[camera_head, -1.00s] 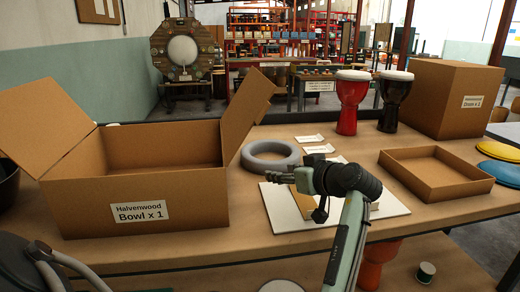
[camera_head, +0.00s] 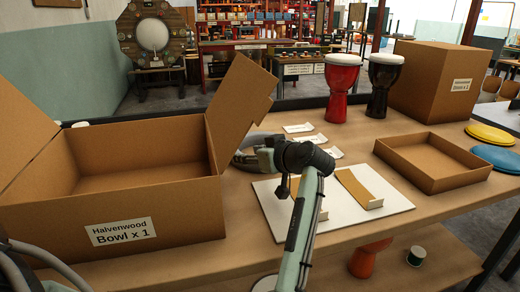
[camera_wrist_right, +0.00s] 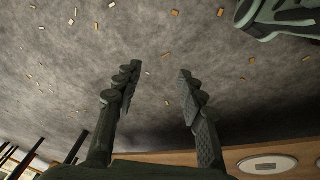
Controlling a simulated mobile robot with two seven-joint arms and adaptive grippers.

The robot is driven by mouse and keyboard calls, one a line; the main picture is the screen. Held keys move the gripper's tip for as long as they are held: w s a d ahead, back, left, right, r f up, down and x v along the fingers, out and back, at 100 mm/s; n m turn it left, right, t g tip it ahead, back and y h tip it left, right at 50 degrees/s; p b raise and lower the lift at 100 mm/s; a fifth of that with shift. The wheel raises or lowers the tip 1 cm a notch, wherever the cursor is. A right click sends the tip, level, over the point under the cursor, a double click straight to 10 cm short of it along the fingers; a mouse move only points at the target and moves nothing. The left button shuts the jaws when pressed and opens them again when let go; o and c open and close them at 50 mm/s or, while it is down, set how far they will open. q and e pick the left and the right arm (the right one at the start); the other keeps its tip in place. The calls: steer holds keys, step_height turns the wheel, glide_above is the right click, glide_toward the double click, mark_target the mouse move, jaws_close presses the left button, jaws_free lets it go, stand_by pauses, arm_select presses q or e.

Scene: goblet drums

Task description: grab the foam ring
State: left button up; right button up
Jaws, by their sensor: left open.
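My left gripper (camera_head: 240,158) is open and points left, over or at the near side of the ring in the head view. Whether its fingers touch or straddle the ring I cannot tell. My right gripper (camera_wrist_right: 152,82) shows in the right wrist view with its fingers apart and nothing between them, above a grey floor.
The open box (camera_head: 120,205) labelled Bowl stands close on the left, its flap (camera_head: 238,105) rising beside the ring. A white board (camera_head: 392,202), a shallow tray (camera_head: 432,162), a red drum (camera_head: 341,92), a black drum (camera_head: 382,88) and a closed box (camera_head: 435,85) stand to the right.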

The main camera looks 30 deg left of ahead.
arm_select(q)
steer(key=x, duration=0.4)
steer(key=shift+a+p, duration=0.15)
steer(key=shift+p, duration=0.15)
arm_select(e)
steer(key=f, duration=0.1)
steer(key=s+f, duration=0.2)
steer(key=shift+d+f+g, duration=0.1)
steer(key=shift+d+g, duration=0.2)
arm_select(q)
steer(key=shift+c, duration=0.3)
jaws_close()
